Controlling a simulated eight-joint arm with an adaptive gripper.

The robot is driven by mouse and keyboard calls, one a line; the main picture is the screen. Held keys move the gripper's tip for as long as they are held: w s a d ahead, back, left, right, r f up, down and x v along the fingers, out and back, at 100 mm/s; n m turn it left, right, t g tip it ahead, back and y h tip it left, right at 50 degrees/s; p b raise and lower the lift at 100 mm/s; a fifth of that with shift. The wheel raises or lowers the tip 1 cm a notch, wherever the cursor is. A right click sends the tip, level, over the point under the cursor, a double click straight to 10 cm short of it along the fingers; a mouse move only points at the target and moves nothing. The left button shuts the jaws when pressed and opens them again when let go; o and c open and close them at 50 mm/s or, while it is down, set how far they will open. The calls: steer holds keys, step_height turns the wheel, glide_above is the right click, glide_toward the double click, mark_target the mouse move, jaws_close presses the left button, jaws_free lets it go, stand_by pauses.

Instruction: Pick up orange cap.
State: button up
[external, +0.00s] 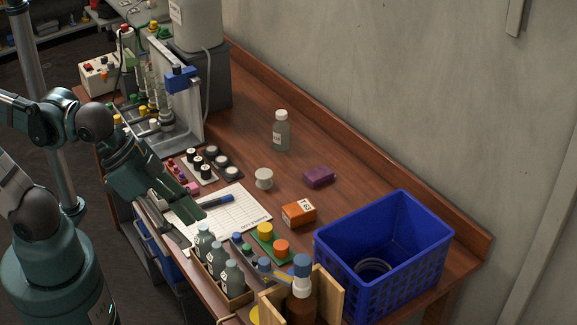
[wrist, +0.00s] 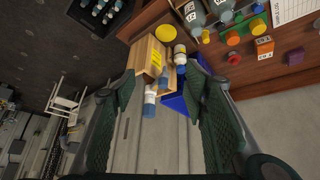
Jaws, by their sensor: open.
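The orange cap (external: 281,246) sits on a small green tray (external: 262,247) beside a yellow cap (external: 265,229), near the front of the wooden bench. In the wrist view the orange cap (wrist: 232,40) appears at upper right, outside the space between my fingers. My gripper (external: 188,214) is open and empty, left of the cap in the external view, over the bench's front edge near the paper sheet. In the wrist view my gripper (wrist: 160,90) has its two green-padded fingers wide apart.
An orange box (external: 299,213) is behind the cap. A blue basket (external: 400,255) and a brown bottle (external: 301,300) in a wooden holder stand to the right. The bench's back middle is mostly clear.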

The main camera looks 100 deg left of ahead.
steer(key=w+a+f+n+g, duration=0.2)
steer(key=w+a+f+n, duration=0.1)
steer(key=w+a+n, duration=0.3)
steer(key=n+g, duration=0.5)
steer(key=n, duration=0.7)
glide_above(281, 244)
steer(key=f, duration=1.8)
steer(key=shift+d+f+b, duration=0.4)
steer(key=shift+a+f+n, duration=0.3)
steer(key=shift+a+f, duration=0.15)
steer(key=shift+f, duration=0.15)
steer(key=shift+f, duration=0.1)
steer(key=shift+f, duration=1.15)
steer(key=shift+f, duration=0.1)
steer(key=shift+f+b, duration=0.45)
steer(key=shift+f, duration=2.05)
